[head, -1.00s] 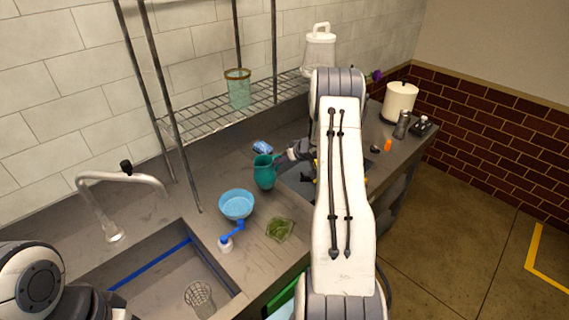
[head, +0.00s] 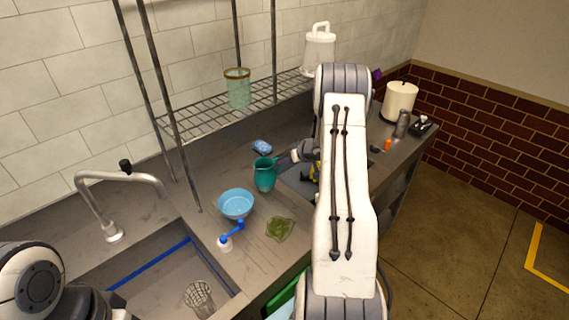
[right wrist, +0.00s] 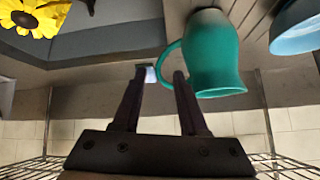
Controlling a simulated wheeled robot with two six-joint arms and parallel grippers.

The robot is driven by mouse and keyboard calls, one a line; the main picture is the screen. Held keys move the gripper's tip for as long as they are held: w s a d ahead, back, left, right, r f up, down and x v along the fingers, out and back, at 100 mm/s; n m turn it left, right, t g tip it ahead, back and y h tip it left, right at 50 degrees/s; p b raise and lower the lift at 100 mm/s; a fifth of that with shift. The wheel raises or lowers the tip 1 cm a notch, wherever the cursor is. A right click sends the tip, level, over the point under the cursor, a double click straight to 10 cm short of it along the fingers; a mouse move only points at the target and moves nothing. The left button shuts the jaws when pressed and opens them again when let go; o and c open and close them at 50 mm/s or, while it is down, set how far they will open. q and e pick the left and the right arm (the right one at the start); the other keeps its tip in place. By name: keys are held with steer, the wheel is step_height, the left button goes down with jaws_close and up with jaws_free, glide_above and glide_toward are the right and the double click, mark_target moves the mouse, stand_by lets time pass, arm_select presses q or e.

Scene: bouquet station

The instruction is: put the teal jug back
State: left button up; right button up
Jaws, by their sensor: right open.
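The teal jug (head: 265,174) stands upright on the grey counter, between the blue bowl and my right arm. In the right wrist view the jug (right wrist: 213,60) is right of the fingers, its handle towards them. My right gripper (head: 289,157) is at the jug's right side. In the right wrist view the gripper (right wrist: 160,76) is open, and its right fingertip overlaps the lower part of the handle; I cannot tell if they touch. Only part of my left arm shows at the lower left; its gripper is out of view.
A light blue bowl (head: 235,204), a blue-and-white item (head: 231,237) and a green leafy piece (head: 279,229) lie near the jug. A blue packet (head: 262,146) is behind it. A wire shelf (head: 205,120) holds a green glass (head: 238,90). A yellow sunflower (right wrist: 32,18) is close by.

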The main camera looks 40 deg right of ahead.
steer(key=v, duration=1)
steer(key=w+a+r+n+h, duration=0.1)
steer(key=w+a+r, duration=0.2)
steer(key=a, duration=0.3)
steer(key=w+a+r+n, duration=0.1)
steer(key=w+a+r, duration=0.25)
steer(key=a, duration=0.35)
steer(key=s+a+r+n+g, duration=0.1)
steer(key=a, duration=0.5)
steer(key=s+a+r, duration=0.2)
steer(key=a, duration=0.4)
steer(key=s+a+n+g, duration=0.3)
steer(key=s+a+g, duration=0.1)
steer(key=s+a, duration=1.05)
steer(key=s+a+n+g+y, duration=0.1)
steer(key=s+a+g, duration=0.1)
steer(key=s, duration=0.6)
steer(key=s+a+n+g+y, duration=0.1)
steer(key=s+a, duration=0.3)
steer(key=s, duration=0.4)
steer(key=shift+s+a+n+g, duration=0.3)
steer(key=shift+s+n+g, duration=0.1)
steer(key=shift+n+g, duration=0.15)
steer(key=shift+f, duration=0.15)
